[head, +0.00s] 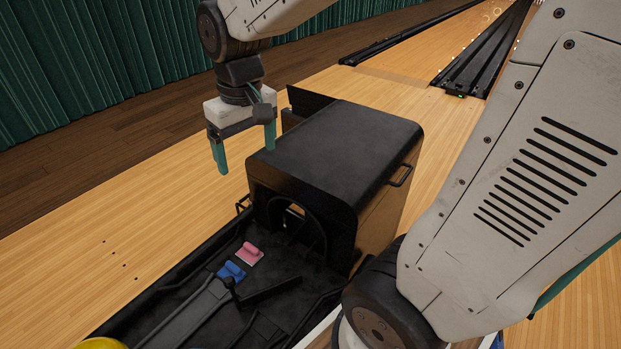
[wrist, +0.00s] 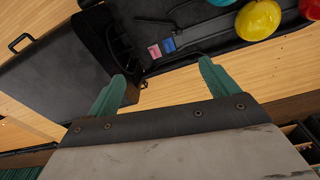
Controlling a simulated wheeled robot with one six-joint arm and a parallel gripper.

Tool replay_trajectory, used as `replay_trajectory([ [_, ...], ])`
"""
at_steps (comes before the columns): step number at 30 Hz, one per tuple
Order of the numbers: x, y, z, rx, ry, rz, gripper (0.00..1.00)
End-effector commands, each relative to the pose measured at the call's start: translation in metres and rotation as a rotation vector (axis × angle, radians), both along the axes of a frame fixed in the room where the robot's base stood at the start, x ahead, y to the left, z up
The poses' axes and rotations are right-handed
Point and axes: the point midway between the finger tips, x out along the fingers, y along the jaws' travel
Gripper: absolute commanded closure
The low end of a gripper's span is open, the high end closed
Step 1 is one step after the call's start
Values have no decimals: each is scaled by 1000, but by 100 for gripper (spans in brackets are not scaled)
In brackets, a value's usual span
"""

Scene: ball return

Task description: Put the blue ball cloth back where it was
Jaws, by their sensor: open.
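The blue cloth (head: 231,271) lies on the black ball return tray (head: 185,290), close to the round opening of the black housing. A pink cloth (head: 249,254) lies right beside it, nearer the opening. In the wrist view the blue cloth (wrist: 168,45) and the pink cloth (wrist: 154,51) show beyond my fingers. My gripper (head: 244,160) is open and empty, fingers pointing down. It is above and behind the cloths, near the left side of the housing, touching nothing. In the wrist view my gripper's fingers (wrist: 160,88) are spread apart.
The black housing (head: 345,150) with a side handle stands at the tray's end. Rails run along the tray. A yellow ball (wrist: 258,19) sits on the tray away from the housing. Wooden floor (head: 130,210) left of the tray is clear.

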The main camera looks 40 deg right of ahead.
Motion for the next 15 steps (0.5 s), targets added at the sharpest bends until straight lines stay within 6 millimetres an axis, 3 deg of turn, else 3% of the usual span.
replay_trajectory([
  [1,-24,-1,11,0,-14,-7,14],
  [6,-97,-3,26,2,-25,-30,14],
  [10,-137,-4,26,2,-30,-42,14],
  [15,-163,-5,23,3,-33,-52,14],
])
